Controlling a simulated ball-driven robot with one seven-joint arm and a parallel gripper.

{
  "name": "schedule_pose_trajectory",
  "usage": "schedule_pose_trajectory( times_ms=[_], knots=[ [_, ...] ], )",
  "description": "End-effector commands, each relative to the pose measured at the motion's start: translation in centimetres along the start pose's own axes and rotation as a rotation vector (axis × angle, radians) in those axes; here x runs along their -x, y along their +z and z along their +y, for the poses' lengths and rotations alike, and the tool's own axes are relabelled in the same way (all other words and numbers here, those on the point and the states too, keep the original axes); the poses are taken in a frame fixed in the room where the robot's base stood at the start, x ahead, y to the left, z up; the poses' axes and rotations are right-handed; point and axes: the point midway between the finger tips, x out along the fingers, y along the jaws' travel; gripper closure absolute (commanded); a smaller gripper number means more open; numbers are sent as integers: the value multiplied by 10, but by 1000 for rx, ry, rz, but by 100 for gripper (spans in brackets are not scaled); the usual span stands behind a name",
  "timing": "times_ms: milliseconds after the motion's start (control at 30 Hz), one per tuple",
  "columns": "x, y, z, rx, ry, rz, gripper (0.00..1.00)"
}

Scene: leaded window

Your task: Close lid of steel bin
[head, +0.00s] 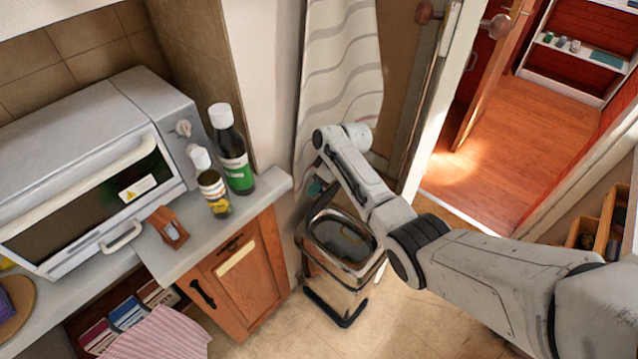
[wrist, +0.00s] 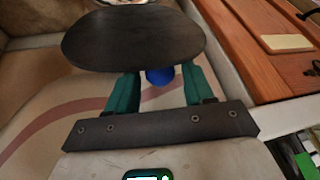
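The steel bin (head: 335,272) stands on the floor beside the wooden cabinet, its top open and its dark inside showing in the head view. A dark oval plate (wrist: 135,38), which looks like the bin's lid, lies just beyond my fingertips in the wrist view. I cannot make the lid out clearly in the head view. My gripper (head: 316,188) is behind the bin's back left rim, near the curtain, partly hidden by my arm. In the wrist view its teal fingers (wrist: 160,84) are apart, with a round blue thing (wrist: 160,75) showing between them; I cannot tell whether they touch it.
The wooden cabinet (head: 240,285) and counter with bottles (head: 232,150) and a toaster oven (head: 90,160) stand left of the bin. A striped curtain (head: 340,70) hangs behind my gripper. An open doorway is at the right. Tiled floor (head: 395,330) is free in front.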

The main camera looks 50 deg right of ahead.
Motion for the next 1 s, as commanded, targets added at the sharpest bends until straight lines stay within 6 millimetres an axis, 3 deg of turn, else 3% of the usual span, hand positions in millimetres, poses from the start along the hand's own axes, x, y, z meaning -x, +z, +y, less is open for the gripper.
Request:
schedule_pose_trajectory(
  times_ms=[67, 533, 1000],
  knots=[
    [0, 0, 0, 0, 0, 0, 56],
    [0, 0, 0, 0, 0, 0, 100],
    [-4, 0, 1, 5, 4, 25, 100]
  ],
)
